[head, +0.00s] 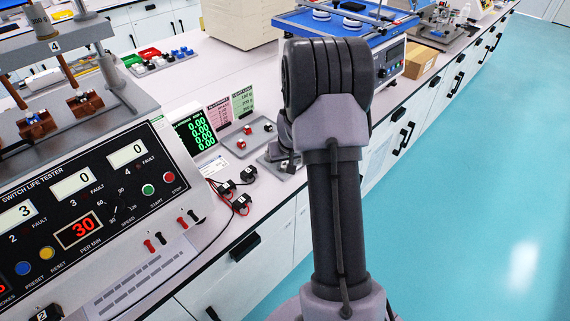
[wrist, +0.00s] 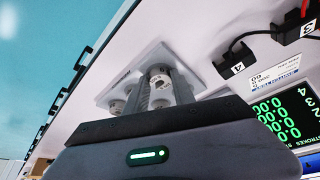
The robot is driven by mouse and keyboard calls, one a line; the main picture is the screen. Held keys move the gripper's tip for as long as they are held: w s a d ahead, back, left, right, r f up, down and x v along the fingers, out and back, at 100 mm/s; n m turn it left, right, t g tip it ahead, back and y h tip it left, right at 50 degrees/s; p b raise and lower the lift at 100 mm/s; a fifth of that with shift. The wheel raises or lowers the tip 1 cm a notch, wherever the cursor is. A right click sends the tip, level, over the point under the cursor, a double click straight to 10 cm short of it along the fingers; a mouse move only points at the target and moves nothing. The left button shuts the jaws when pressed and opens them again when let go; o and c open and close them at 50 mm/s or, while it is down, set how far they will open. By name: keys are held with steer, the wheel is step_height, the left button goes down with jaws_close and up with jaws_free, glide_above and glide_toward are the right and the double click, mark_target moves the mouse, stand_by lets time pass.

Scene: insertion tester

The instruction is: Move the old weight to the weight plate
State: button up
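In the wrist view, the two dark fingers of my gripper (wrist: 160,84) point toward a pale square weight plate (wrist: 117,90) on the bench. Small silver cylindrical weights (wrist: 117,106) stand on the plate. One silver weight (wrist: 161,78) shows between my fingertips. I cannot tell whether the fingers press on it or stand apart from it. Which weight is the old one is not clear. In the head view my own arm hides the gripper and most of the plate. A grey weight (head: 41,21) sits on top of the tester at station 4.
The switch life tester (head: 90,215) fills the left. Black numbered clips (head: 242,201) with cables lie near the bench edge, close to a green-lit display (head: 195,133). A grey tray (head: 247,137) with small switches lies behind. A blue-topped machine (head: 350,38) stands farther back.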

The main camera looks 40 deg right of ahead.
steer(key=o, duration=0.4)
steer(key=p+v, duration=0.5)
steer(key=v, duration=0.8)
steer(key=a+r, duration=0.8)
steer(key=a, duration=0.2)
steer(key=s+a+r+y, duration=0.2)
steer(key=s+a+r, duration=0.2)
steer(key=s+a, duration=0.5)
steer(key=s+a+r+t+y, duration=0.1)
steer(key=s+a+r, duration=0.4)
steer(key=s+a, duration=0.5)
steer(key=a+y, duration=0.1)
steer(key=a, duration=0.2)
steer(key=shift+n+t, duration=0.3)
steer(key=shift+n, duration=0.1)
